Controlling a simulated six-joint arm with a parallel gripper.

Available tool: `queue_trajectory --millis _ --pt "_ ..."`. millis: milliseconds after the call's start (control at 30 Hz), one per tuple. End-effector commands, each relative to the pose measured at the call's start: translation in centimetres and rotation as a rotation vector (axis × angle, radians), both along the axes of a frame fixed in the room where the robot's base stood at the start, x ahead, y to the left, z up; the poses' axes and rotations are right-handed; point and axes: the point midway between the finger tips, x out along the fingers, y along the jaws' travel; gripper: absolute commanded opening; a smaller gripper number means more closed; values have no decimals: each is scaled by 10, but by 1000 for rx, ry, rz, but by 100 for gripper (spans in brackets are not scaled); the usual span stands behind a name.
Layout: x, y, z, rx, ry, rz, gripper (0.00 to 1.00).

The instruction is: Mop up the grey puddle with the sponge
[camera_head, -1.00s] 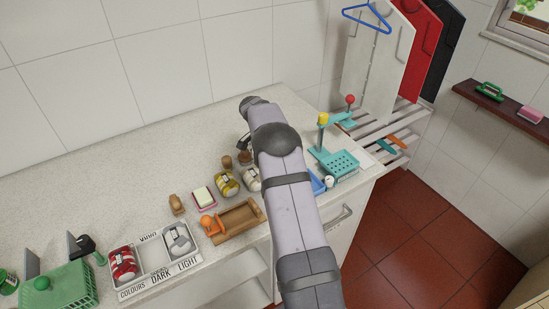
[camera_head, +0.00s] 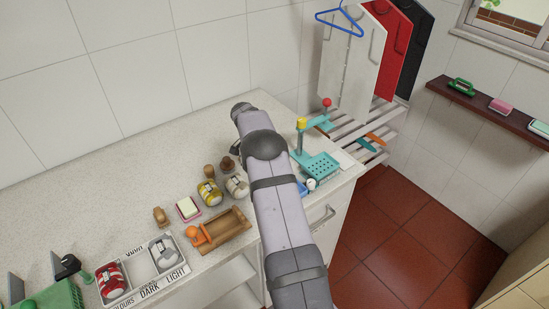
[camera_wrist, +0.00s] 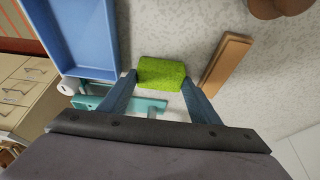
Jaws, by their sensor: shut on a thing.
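A bright green sponge (camera_wrist: 162,72) sits between the two fingers of my gripper (camera_wrist: 159,78) in the wrist view, and the gripper is shut on it. Pale speckled counter (camera_wrist: 180,25) shows beyond the sponge; I cannot tell whether the sponge touches it. In the head view my arm hides the gripper and the sponge. I cannot make out a grey puddle in either view.
In the wrist view, a blue tray (camera_wrist: 117,50) lies left of the sponge and a wooden piece (camera_wrist: 225,65) right of it. In the head view, a teal press (camera_head: 320,166), wooden tray (camera_head: 235,233), pink soap dish (camera_head: 188,208) and labelled tray (camera_head: 150,291) stand on the counter.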

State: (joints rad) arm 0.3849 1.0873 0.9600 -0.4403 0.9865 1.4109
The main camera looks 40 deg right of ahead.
Motion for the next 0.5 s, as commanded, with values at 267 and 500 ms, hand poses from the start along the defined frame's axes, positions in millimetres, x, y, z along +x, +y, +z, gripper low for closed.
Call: queue_trajectory --millis 267,500 --pt "0 28 -1 3 1 2 39" --pt "0 50 -2 3 1 2 39"
